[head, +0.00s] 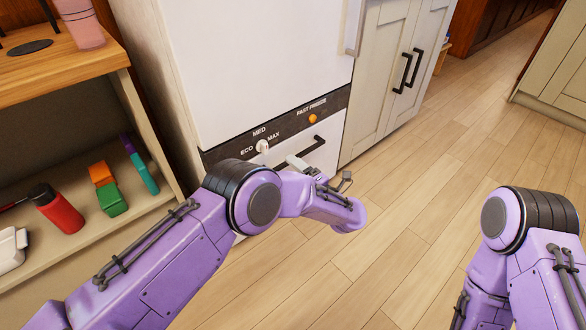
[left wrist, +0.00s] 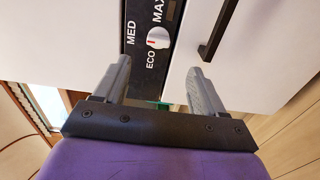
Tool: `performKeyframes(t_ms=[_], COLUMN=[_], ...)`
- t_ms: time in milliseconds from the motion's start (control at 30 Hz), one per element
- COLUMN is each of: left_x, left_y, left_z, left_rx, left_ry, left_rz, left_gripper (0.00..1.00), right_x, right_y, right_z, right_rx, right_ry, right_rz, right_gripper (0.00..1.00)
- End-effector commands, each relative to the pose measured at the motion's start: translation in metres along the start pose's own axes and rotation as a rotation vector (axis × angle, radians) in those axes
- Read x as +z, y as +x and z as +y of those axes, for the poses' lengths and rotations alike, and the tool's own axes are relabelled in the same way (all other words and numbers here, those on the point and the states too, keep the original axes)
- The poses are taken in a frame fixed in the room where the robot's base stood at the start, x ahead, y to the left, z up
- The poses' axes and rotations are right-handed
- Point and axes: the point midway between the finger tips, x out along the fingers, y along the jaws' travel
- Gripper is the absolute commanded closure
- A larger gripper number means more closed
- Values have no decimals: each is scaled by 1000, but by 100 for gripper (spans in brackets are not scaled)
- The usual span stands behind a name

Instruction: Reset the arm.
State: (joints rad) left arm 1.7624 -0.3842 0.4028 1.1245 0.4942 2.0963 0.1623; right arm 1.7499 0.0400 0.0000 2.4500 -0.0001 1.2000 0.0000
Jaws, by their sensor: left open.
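My left arm (head: 160,255) reaches across the front of a white fridge-freezer (head: 270,60). My left gripper (head: 299,163) is beside the dark control strip, in front of the lower drawer. In the left wrist view the left gripper (left wrist: 158,66) is open, with two grey fingers apart and nothing between them. A white dial (left wrist: 158,38) with a red mark lies just beyond the fingertips; the dial also shows in the head view (head: 262,146). My right arm (head: 530,245) is bent at the right edge; its gripper is out of view.
The drawer's black handle (head: 305,146) is close to the left gripper. An orange button (head: 312,119) sits on the strip. A shelf unit (head: 70,75) at left holds a red bottle (head: 60,209) and coloured boxes. The wooden floor (head: 410,200) between my arms is clear.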

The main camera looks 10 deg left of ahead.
Motion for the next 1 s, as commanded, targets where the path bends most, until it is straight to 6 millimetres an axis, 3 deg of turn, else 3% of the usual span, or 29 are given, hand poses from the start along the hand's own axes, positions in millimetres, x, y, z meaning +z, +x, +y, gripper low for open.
performKeyframes(t_ms=[200, 300, 367, 467, 567, 667, 700, 833, 1000], left_x=[0, 12, 16, -6, -58, -130, -162, -257, -355], left_y=[0, -2, -11, -15, -17, -25, -29, -48, -75], left_z=[0, -3, -23, -76, -135, -183, -197, -224, -227], left_rx=[0, 0, 5, 4, -45, -139, -187, -351, -555], left_ry=[4, 65, 203, 517, 836, 1104, 1196, 1413, 1565], left_rz=[-1, -76, -206, -432, -634, -801, -860, -1009, -1123], left_gripper=[30, 30, 30, 30, 30, 30, 30, 30, 30], right_x=[0, 0, 0, 0, 0, 0, 0, 0, 0], right_y=[0, 0, 0, 0, 0, 0, 0, 0, 0], right_z=[0, 0, 0, 0, 0, 0, 0, 0, 0], right_rx=[0, 0, 0, 0, 0, 0, 0, 0, 0], right_ry=[0, 0, 0, 0, 0, 0, 0, 0, 0], right_rz=[0, 0, 0, 0, 0, 0, 0, 0, 0], right_gripper=[57, 57, 57, 57, 57, 57, 57, 57, 57])
